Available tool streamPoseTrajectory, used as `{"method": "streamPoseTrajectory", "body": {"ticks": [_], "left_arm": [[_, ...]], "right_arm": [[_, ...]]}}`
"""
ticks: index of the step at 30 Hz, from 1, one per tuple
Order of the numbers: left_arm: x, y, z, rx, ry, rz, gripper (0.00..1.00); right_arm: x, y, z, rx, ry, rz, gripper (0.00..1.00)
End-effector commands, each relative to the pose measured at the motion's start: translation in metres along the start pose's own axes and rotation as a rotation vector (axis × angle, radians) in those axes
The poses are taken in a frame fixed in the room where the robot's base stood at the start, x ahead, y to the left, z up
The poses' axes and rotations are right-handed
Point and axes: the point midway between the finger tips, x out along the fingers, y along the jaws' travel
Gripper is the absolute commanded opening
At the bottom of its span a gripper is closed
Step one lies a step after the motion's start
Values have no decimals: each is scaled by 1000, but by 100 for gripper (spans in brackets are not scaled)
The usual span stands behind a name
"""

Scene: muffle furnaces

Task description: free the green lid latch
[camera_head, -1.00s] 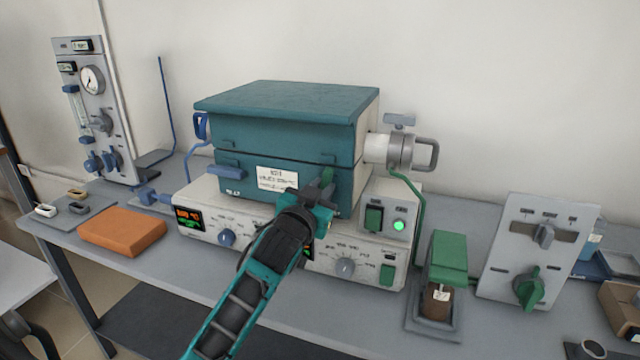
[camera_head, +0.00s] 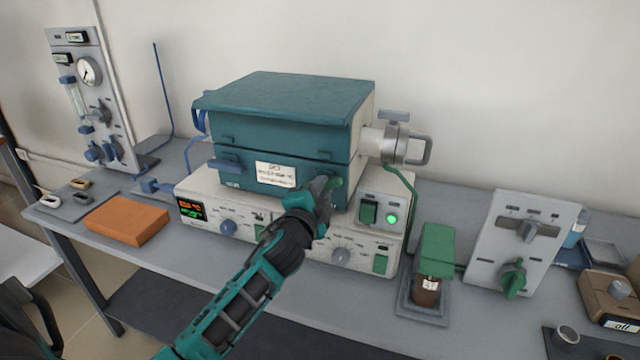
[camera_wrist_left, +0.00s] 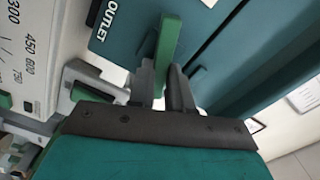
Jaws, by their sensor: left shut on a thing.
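The teal furnace (camera_head: 290,105) stands on a white control base, its lid down on the lower body. The green lid latch (camera_head: 336,182) is on the front face, right of the white label. In the left wrist view the latch (camera_wrist_left: 168,42) is a green bar rising between two grey fingers. My left gripper (camera_head: 324,187) is shut on this latch, and its fingers hide part of it. In the wrist view the gripper (camera_wrist_left: 165,88) has one finger on each side of the bar. My right gripper is not in view.
A blue latch (camera_head: 226,164) sits at the front left of the furnace. A grey pipe fitting (camera_head: 400,144) sticks out on its right. A green-topped bottle stand (camera_head: 437,250) and a sloping switch panel (camera_head: 525,245) stand right. An orange block (camera_head: 127,224) lies left.

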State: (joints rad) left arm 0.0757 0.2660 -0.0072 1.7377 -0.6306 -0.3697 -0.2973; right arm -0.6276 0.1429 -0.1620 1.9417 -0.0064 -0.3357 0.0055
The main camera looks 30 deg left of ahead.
Motion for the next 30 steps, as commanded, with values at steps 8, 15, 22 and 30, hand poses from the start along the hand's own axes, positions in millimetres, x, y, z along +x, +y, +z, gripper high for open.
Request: {"method": "streamPoseTrajectory", "body": {"ticks": [8,15,22,30], "left_arm": [[0,0,0,224,2,-1,0],[0,2,0,350,2,-1,0],[0,3,0,407,2,-2,0],[0,3,0,423,2,-2,0]], "right_arm": [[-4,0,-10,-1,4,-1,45],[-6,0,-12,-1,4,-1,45],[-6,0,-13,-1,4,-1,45],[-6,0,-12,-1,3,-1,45]]}}
